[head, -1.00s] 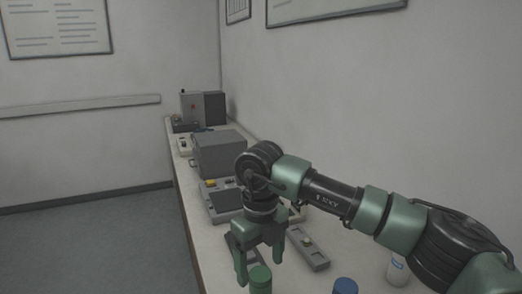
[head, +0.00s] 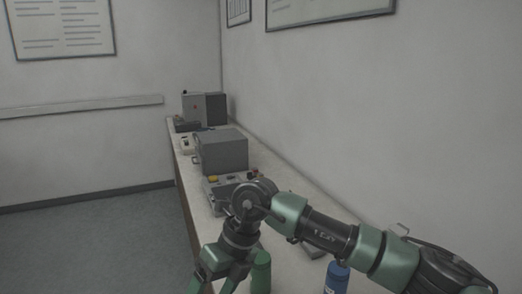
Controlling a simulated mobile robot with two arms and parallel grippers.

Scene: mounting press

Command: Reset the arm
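My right arm comes in from the right, low over the bench, and its green and black gripper (head: 214,280) points down at the bench's front edge. Its two fingers look spread apart, with nothing seen between them; their tips are near the lower picture edge. My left gripper is not in view.
A blue bottle (head: 337,279) stands under my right forearm. A grey box-shaped machine (head: 222,152) and a control panel with a yellow button (head: 213,179) sit farther back on the long bench (head: 190,172). The floor (head: 95,235) to the left is clear.

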